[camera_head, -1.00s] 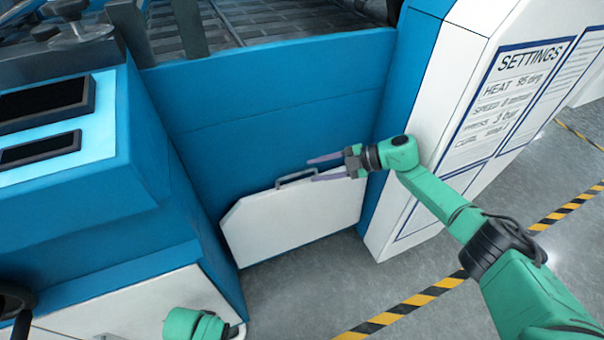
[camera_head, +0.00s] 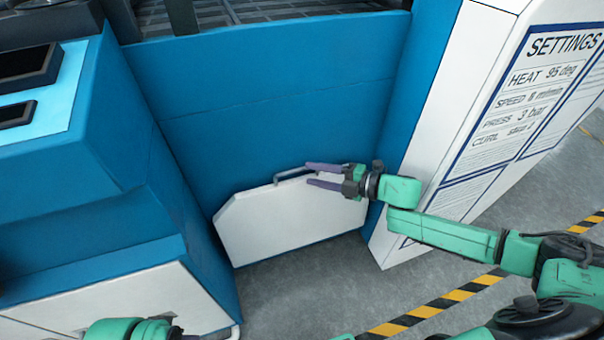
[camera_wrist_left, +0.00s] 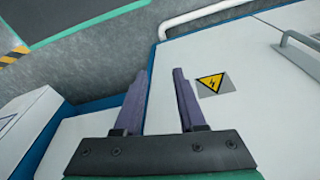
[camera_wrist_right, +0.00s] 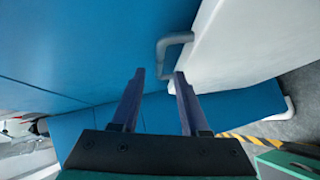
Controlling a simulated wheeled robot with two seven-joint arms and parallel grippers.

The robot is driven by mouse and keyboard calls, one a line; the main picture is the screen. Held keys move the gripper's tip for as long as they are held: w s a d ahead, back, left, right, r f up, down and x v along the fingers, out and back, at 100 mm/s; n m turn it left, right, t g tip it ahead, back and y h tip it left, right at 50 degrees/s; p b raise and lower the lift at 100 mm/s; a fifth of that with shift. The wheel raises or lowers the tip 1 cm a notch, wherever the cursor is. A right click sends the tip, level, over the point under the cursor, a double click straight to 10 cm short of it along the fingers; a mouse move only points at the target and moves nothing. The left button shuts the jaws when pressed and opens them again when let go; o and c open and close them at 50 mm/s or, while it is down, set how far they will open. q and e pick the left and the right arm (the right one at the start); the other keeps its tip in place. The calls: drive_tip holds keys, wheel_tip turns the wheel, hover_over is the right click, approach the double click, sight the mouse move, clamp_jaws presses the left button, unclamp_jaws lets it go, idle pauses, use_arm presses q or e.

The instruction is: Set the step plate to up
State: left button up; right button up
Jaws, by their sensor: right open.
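The step plate (camera_head: 288,222) is a white panel with cut upper corners, low in front of the blue machine front. Its exact tilt is hard to tell. A grey bar handle (camera_head: 291,173) is on its upper edge. My right gripper (camera_head: 309,174) is open, with its fingertips at the handle's right end. In the right wrist view, the handle (camera_wrist_right: 174,40) shows at and just beyond the fingertips, beside the white plate (camera_wrist_right: 235,45). My left gripper (camera_wrist_left: 163,72) is open and empty in front of a white panel with a yellow warning sticker.
A blue console (camera_head: 90,150) stands at the left. A white cabinet side with a settings sign (camera_head: 535,100) stands close to the right of my right gripper. Grey floor (camera_head: 320,280) with a yellow-black stripe (camera_head: 440,303) lies in front.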

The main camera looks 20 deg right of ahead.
sight(298, 171)
drive_tip(key=x, duration=0.3)
drive_tip(key=shift+w+a, duration=0.2)
clamp_jaws()
idle(1.2)
